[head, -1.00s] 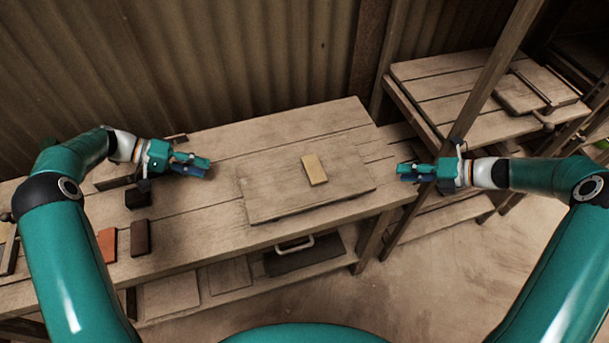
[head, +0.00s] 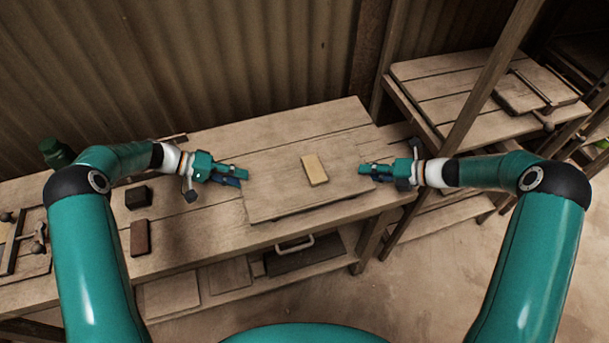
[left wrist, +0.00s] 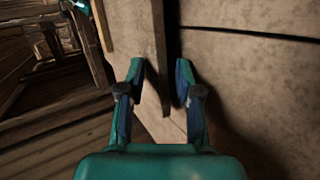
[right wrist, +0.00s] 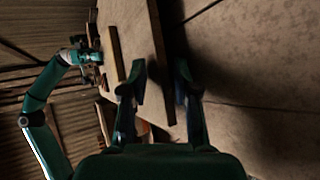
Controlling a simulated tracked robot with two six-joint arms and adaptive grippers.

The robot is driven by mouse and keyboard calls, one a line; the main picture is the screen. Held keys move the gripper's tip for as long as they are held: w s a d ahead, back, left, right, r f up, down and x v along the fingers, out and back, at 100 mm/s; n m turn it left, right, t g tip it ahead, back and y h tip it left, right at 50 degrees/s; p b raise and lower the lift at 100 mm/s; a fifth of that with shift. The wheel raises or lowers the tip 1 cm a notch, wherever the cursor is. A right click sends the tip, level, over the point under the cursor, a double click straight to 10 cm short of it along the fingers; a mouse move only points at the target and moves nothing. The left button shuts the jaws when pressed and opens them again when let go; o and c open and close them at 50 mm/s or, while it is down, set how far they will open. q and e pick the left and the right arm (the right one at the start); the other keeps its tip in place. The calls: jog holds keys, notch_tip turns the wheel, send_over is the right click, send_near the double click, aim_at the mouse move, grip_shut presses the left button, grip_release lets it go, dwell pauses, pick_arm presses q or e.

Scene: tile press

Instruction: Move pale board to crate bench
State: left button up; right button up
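The pale board (head: 280,185) lies flat on the near wooden bench, with a small tan block (head: 315,170) on top. My left gripper (head: 241,178) is at the board's left edge, fingers apart. In the left wrist view, a dark edge strip (left wrist: 161,60) runs between the open fingers (left wrist: 160,85). My right gripper (head: 362,169) is at the board's right edge, also open. Its wrist view shows a similar strip (right wrist: 160,60) between the fingers (right wrist: 161,82). I cannot tell whether any finger touches the board. I cannot tell which bench is the crate bench.
A second slatted bench (head: 440,88) stands at the back right, with a clamp-like fixture (head: 525,92). A wooden post (head: 490,80) rises before it. Dark blocks (head: 140,238) lie left on the near bench. A shelf below holds a handled dark item (head: 305,256).

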pick_arm(q)
grip_shut()
pick_arm(e)
grip_shut()
pick_arm(q)
jog(key=shift+r, duration=0.1)
pick_arm(e)
jog(key=shift+r, duration=0.1)
